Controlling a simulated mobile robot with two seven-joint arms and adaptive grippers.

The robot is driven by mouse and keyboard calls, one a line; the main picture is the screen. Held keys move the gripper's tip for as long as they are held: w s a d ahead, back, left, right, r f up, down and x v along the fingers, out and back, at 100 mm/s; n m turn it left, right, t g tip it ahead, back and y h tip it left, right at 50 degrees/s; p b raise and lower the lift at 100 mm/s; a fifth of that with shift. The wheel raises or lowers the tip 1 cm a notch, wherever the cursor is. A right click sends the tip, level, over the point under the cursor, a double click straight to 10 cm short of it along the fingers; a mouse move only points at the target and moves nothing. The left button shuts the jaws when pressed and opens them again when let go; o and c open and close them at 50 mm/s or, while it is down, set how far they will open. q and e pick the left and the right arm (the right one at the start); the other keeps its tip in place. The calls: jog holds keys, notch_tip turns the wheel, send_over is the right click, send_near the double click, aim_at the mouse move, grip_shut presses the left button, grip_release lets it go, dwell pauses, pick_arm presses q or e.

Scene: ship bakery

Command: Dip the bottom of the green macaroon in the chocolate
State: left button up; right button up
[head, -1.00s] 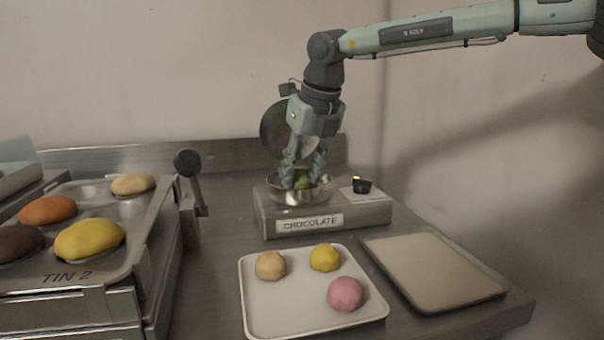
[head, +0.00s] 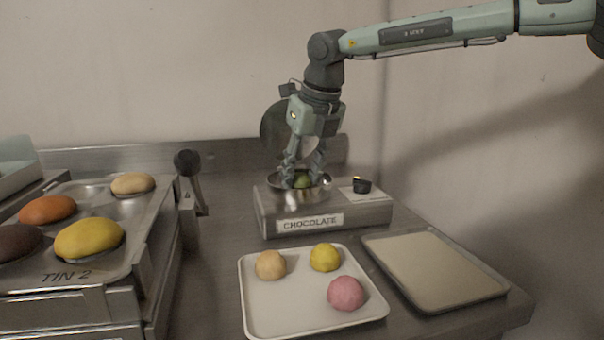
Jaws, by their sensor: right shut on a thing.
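My right gripper (head: 302,180) points straight down into the metal bowl (head: 300,196) of the chocolate warmer (head: 322,216), which is labelled CHOCOLATE. It is shut on the green macaroon (head: 302,182), which shows between the fingertips inside the bowl. The bowl's front wall hides the macaroon's bottom and the chocolate, so I cannot tell whether they touch. My left gripper is not in view.
A white tray (head: 262,318) in front holds a beige, a yellow and a pink macaroon. A flat cream-coloured tray (head: 432,265) lies at the right. A tin (head: 70,275) labelled TIN 2 holds several buns at the left. A round lid (head: 274,130) stands open behind the bowl.

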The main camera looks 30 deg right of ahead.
jog(key=shift+r, duration=0.1)
jog(key=shift+r+p, duration=0.95)
jog(key=shift+r, duration=0.75)
notch_tip(320, 180, up, 2)
jog(key=shift+p, duration=0.7)
jog(key=shift+r, duration=1.95)
